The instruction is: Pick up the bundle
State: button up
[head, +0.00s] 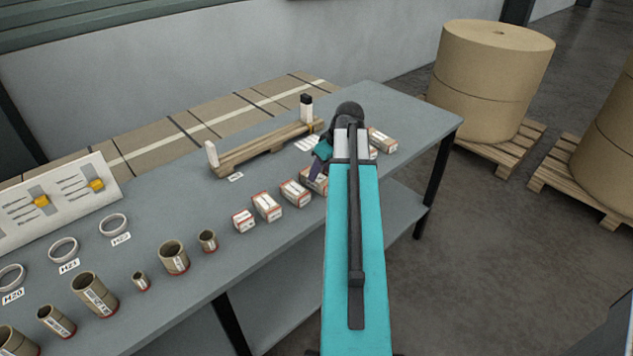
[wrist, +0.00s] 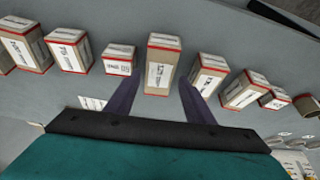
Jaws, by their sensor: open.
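Several kraft-wrapped bundles with white labels and red edges stand in a row on the grey table. In the wrist view, one bundle (wrist: 160,68) is centred ahead of my gripper (wrist: 154,78). The open purple fingers lie to its left and right, with gaps showing on both sides. I cannot tell how far the fingertips are above or short of it. In the head view, my gripper (head: 318,168) is over the row, and this bundle (head: 316,184) is partly hidden by the gripper and my arm. The task does not say which bundle is meant.
Neighbouring bundles stand close by on the left (wrist: 119,59) and right (wrist: 207,74) in the wrist view. In the head view, a wooden cradle (head: 262,148) stands behind the row. Cardboard cores (head: 173,257) and white rings (head: 113,226) are at the left of the table (head: 410,110).

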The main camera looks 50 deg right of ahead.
jog(key=shift+p+x, duration=0.7)
jog(key=shift+x, duration=1.85)
jog(key=shift+w, duration=0.1)
jog(key=c, duration=1.2)
jog(key=shift+r, duration=0.15)
jog(key=shift+r+b, duration=1)
jog(key=shift+r, duration=3.9)
